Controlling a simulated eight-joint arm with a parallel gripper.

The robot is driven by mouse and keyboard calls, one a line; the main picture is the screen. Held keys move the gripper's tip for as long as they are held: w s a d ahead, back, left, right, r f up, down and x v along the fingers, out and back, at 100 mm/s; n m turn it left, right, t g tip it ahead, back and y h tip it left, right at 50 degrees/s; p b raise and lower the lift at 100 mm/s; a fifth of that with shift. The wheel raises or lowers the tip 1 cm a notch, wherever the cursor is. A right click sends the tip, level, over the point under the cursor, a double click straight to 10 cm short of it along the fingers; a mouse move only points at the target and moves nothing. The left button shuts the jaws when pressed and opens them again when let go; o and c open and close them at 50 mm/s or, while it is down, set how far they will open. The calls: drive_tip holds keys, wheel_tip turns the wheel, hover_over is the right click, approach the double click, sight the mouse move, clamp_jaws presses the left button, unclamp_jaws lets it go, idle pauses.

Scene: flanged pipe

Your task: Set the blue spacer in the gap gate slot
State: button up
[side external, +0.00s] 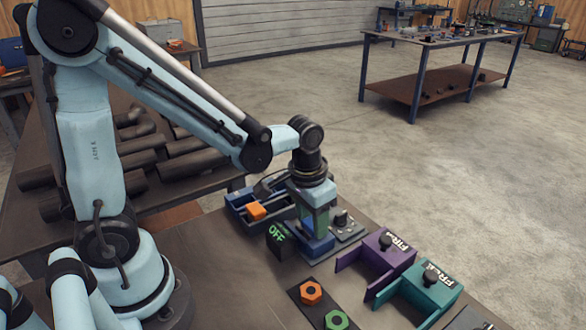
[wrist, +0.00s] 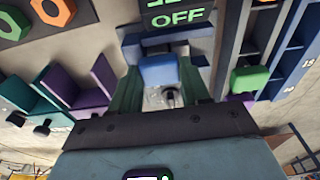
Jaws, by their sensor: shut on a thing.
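My gripper (side external: 315,228) points straight down in the side view, low over the bench. In the wrist view its two green fingers (wrist: 161,88) are closed on the blue spacer (wrist: 160,72), one on each side. The spacer also shows in the side view (side external: 318,246), below the fingers and close to the bench. A grey plate with a black knob (side external: 342,219) lies beside and behind it. I cannot tell whether this plate is part of the gap gate, or whether the spacer touches anything below; the gripper hides the slot.
A dark OFF display (side external: 277,235) stands just left of the gripper. A blue tray (side external: 238,202) with an orange block (side external: 257,210) is behind it. Purple (side external: 385,252) and teal (side external: 430,290) fixtures stand at right. Orange (side external: 311,292) and green (side external: 336,320) nuts lie in front.

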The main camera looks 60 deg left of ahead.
sight(311, 223)
drive_tip(key=o, duration=1.7)
drive_tip(key=shift+c, duration=0.2)
drive_tip(key=shift+r, duration=0.1)
drive_tip(key=shift+r, duration=3.4)
drive_tip(key=shift+r, duration=0.1)
drive_tip(key=shift+s+a+r+t, duration=0.4)
drive_tip(key=shift+s+t, duration=0.3)
drive_tip(key=shift+t, duration=0.25)
drive_tip(key=shift+s+a+r+t, duration=0.25)
drive_tip(key=shift+s+a+t, duration=0.2)
drive_tip(key=shift+s+t, duration=0.45)
drive_tip(key=shift+s+a+r+t, duration=0.4)
drive_tip(key=shift+s+t, duration=0.15)
drive_tip(key=shift+t, duration=0.5)
